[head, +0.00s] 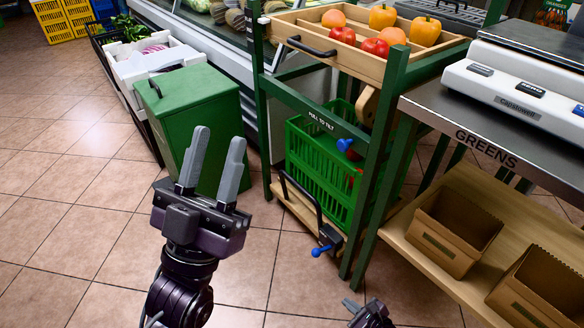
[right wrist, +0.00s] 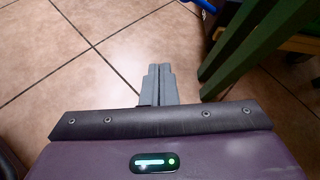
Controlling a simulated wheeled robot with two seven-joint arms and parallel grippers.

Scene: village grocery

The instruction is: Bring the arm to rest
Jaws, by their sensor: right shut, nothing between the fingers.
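My left gripper (head: 212,160) is in the lower left middle of the head view. Its two grey fingers stand apart with nothing between them, in front of the green bin. My right gripper (head: 352,305) shows only in part at the bottom edge of the head view, low over the floor near the foot of the green rack. In the right wrist view its two fingers (right wrist: 158,75) lie together, shut and empty, pointing out over the tiled floor.
A green rack (head: 395,100) holds a wooden tray (head: 330,52) of peppers and tomatoes, with a green crate (head: 322,165) below. A green lidded bin (head: 198,105) stands left of it. The counter (head: 500,125) with cardboard boxes (head: 455,232) is right. Floor at left is clear.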

